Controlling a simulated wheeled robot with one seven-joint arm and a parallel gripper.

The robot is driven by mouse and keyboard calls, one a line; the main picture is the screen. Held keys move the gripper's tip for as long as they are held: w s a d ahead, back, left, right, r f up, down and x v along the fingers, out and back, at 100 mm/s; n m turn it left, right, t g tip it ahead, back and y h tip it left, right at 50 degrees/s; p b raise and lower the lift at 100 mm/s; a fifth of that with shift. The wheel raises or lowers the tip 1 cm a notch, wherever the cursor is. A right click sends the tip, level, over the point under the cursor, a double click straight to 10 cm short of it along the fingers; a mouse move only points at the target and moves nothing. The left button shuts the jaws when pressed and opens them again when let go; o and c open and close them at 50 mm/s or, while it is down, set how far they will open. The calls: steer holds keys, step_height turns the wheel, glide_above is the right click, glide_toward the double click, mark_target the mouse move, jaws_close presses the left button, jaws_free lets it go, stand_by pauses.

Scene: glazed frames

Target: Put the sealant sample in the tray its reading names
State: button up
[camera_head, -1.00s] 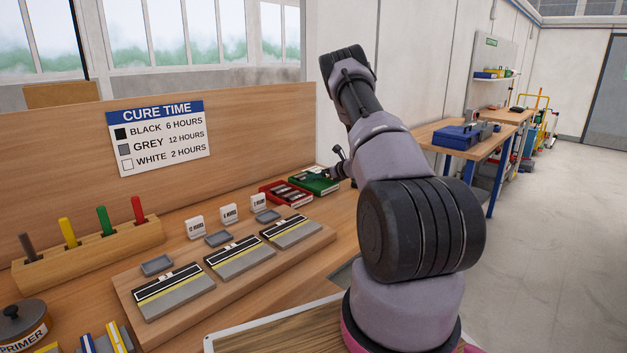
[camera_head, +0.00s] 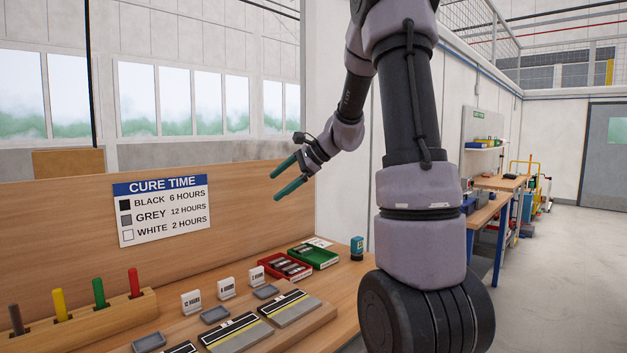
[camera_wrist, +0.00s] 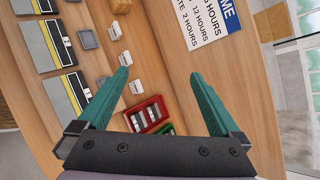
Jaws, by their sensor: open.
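My gripper (camera_head: 283,181) is open and empty, raised above the back of the bench; its teal fingers also show in the wrist view (camera_wrist: 160,95). Three grey panels with dark and yellow stripes lie on a board; one is the right panel (camera_head: 290,308). Small grey dishes stand behind them, such as the right dish (camera_head: 265,291). White cards stand by the dishes, including a 12 HOURS card (camera_head: 191,302). A red tray (camera_head: 270,268) holds several dark and grey pieces. A green tray (camera_head: 327,262) stands beside it. I cannot tell which piece is the sealant sample.
The CURE TIME sign (camera_head: 163,208) reads black 6, grey 12, white 2 hours. A teal container (camera_head: 357,248) stands at the bench's right. A wooden block (camera_head: 85,324) holds coloured sticks at left. The air around my gripper is clear.

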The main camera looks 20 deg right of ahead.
steer(key=s+a+r+n+h, duration=0.1)
steer(key=s+n, duration=0.5)
steer(key=s, duration=0.8)
steer(key=s+a+r+n+h, duration=0.1)
steer(key=s+r+n+h, duration=0.3)
steer(key=s, duration=1)
steer(key=n+h, duration=0.1)
steer(key=n, duration=0.2)
steer(key=shift+t, duration=0.4)
